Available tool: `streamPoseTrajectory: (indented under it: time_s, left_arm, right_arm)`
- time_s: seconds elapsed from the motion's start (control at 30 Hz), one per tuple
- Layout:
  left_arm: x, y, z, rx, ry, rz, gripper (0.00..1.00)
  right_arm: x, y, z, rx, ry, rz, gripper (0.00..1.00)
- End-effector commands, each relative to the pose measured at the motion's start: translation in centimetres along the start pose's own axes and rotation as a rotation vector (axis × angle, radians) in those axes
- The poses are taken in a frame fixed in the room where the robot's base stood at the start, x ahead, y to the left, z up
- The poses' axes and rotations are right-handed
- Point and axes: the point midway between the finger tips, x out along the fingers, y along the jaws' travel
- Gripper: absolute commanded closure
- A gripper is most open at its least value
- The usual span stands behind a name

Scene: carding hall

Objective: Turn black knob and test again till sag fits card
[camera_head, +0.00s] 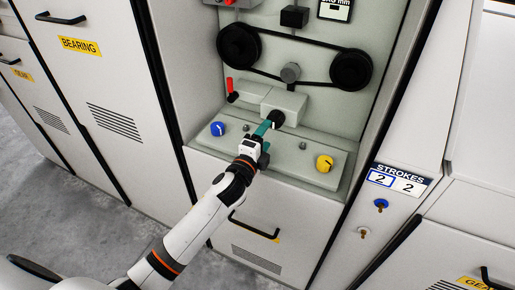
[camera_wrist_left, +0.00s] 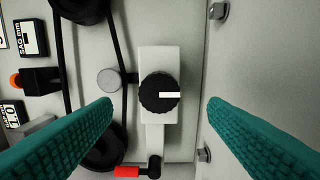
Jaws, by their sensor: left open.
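The black knob (camera_head: 277,119) sits on a pale grey block in the open bay. In the left wrist view the knob (camera_wrist_left: 159,88) is round and ridged, with a white pointer mark towards picture right. My left gripper (camera_head: 264,129) is open, its teal fingers spread to either side of the knob in the wrist view (camera_wrist_left: 159,104); contact does not show. The SAG mm display (camera_head: 334,8) is cut off at the top; it also shows sideways in the wrist view (camera_wrist_left: 31,38), its value unreadable. A small card (camera_wrist_left: 13,113) seems to read 1.0. My right gripper is out of view.
A black belt runs over two pulleys (camera_head: 351,70) above the knob. A red-handled lever (camera_head: 230,85) is left of the block. A STROKES panel (camera_head: 397,181) shows 2 and 2.

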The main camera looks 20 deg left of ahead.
Motion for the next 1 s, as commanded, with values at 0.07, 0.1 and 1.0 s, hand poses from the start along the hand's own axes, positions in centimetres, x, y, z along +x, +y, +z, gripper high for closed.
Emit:
streamPoseTrajectory:
  time_s: [0.07,0.1,1.0]
  left_arm:
    - [-1.7,-0.3,0.0,0.000,-0.001,-0.001,0.32]
    - [-2.4,-0.2,0.0,0.000,-0.001,-0.001,0.32]
    - [-6.8,-1.9,-0.7,-0.145,0.066,-0.091,0.32]
  right_arm:
    - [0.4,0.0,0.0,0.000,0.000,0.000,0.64]
    - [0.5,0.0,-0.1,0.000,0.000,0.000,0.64]
    - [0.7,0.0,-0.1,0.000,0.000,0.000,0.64]
